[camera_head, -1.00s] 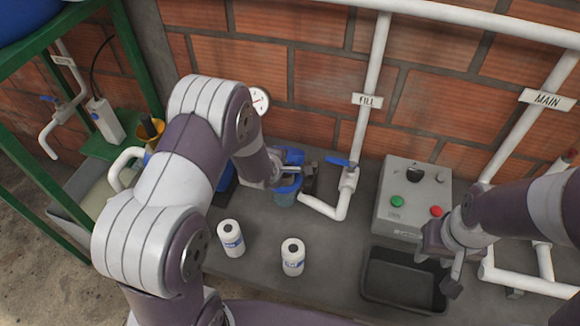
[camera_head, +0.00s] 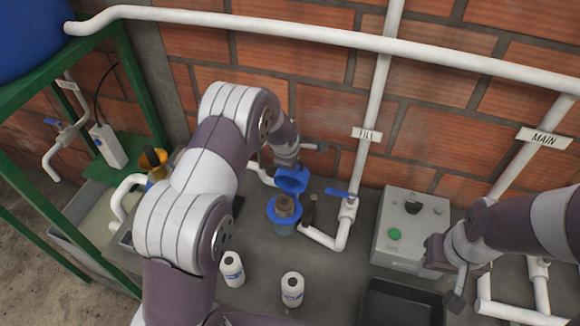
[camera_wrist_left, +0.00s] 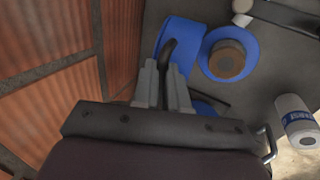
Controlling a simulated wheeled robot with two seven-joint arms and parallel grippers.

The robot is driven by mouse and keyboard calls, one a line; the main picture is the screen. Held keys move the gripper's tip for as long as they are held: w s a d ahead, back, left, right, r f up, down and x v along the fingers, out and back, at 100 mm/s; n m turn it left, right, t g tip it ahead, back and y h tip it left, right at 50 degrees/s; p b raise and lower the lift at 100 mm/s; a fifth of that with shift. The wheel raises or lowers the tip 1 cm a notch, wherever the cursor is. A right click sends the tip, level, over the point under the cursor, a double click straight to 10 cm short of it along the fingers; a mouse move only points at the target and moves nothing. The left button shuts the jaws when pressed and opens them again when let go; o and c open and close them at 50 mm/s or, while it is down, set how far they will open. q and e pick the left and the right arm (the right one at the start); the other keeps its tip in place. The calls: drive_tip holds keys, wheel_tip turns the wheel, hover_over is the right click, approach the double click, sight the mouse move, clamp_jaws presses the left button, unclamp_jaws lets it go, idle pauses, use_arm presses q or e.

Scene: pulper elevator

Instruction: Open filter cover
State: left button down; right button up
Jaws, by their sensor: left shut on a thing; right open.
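The blue filter cover (camera_head: 291,181) stands raised and tilted at the back of the filter housing (camera_head: 284,226). The housing's blue rim and brown cartridge (camera_head: 285,206) are exposed. My left gripper (camera_head: 297,158) is just behind and above the cover. In the left wrist view, its fingers (camera_wrist_left: 165,82) are shut on the cover's dark curved handle (camera_wrist_left: 168,55); the blue cover (camera_wrist_left: 181,35) shows beside it, and the open housing with its cartridge (camera_wrist_left: 227,60) lies to the right. My right gripper (camera_head: 448,284) is open and empty in front of the control box.
The grey control box (camera_head: 410,231) and a black tray (camera_head: 400,303) stand at the right. Two white bottles (camera_head: 292,289) stand in front of the filter. The FILL pipe (camera_head: 371,110) with a blue-handled valve (camera_head: 342,194) rises right of it.

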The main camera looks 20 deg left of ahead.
use_arm(q)
drive_tip(key=shift+w+r, duration=0.1)
drive_tip(key=shift+w, duration=0.2)
drive_tip(key=shift+w+b, duration=0.3)
drive_tip(key=shift+w, duration=0.1)
drive_tip(key=shift+r, duration=0.1)
drive_tip(key=c, duration=1.2)
unclamp_jaws()
drive_tip(key=shift+s+a, duration=0.1)
drive_tip(key=shift+o, duration=0.2)
drive_tip(key=shift+s+a, duration=0.1)
drive_tip(key=shift+s+r, duration=0.1)
drive_tip(key=b+v, duration=0.4)
drive_tip(key=v, duration=0.8)
drive_tip(key=shift+r, duration=0.15)
